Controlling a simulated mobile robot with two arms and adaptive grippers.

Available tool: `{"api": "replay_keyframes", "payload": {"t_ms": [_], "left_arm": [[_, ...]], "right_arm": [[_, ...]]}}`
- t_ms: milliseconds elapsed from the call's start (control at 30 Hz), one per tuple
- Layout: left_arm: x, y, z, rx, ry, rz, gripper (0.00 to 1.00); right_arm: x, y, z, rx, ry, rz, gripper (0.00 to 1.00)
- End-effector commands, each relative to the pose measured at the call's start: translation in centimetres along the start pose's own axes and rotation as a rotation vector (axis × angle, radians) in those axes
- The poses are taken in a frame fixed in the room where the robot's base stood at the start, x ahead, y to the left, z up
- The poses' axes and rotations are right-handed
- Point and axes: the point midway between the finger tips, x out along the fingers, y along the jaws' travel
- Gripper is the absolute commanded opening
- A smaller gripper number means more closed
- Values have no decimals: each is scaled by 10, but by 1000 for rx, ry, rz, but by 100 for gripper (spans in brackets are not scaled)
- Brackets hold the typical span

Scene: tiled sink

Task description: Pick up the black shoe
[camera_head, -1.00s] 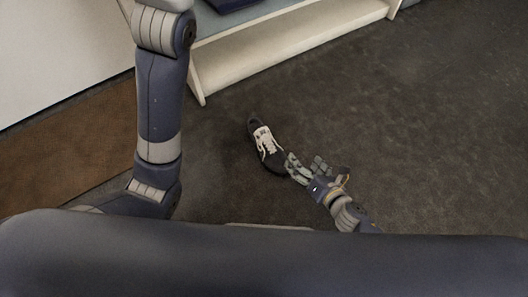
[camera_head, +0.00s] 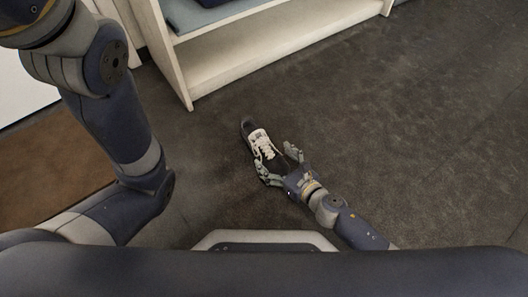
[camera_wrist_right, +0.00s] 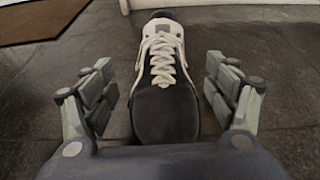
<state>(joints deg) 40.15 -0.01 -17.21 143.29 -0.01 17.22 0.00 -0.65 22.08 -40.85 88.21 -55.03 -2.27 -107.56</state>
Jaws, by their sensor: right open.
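The black shoe (camera_head: 249,133) with white laces and a white side panel lies sole-down on the dark floor, in front of a pale shelf unit. My right gripper (camera_head: 278,162) reaches it from the lower right, at its toe end. In the right wrist view the shoe (camera_wrist_right: 165,110) lies between the two spread fingers of the right gripper (camera_wrist_right: 165,92), with a gap on each side. The gripper is open and not closed on it. The palm edge hides the tip of the toe. My left arm comes in at the left; its gripper is out of view.
A pale shelf unit (camera_head: 262,48) stands beyond the shoe, with a dark folded item (camera_head: 217,2) on it. A brown mat (camera_head: 48,165) lies at the left. The floor (camera_head: 420,130) to the right is clear.

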Motion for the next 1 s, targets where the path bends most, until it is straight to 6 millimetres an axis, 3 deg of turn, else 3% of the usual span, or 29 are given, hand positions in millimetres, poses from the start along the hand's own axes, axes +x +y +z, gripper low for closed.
{"api": "replay_keyframes", "payload": {"t_ms": [167,433,767,1000], "left_arm": [[-3,1,-1,0,-1,0,66],[-13,3,-4,0,0,0,66],[-14,3,-4,0,0,1,66],[-14,3,-4,0,-1,1,66]], "right_arm": [[12,-1,0,-1,-1,-1,79],[49,-3,0,-1,0,0,79],[55,-3,1,1,1,0,79],[55,-3,1,0,1,0,27]]}}
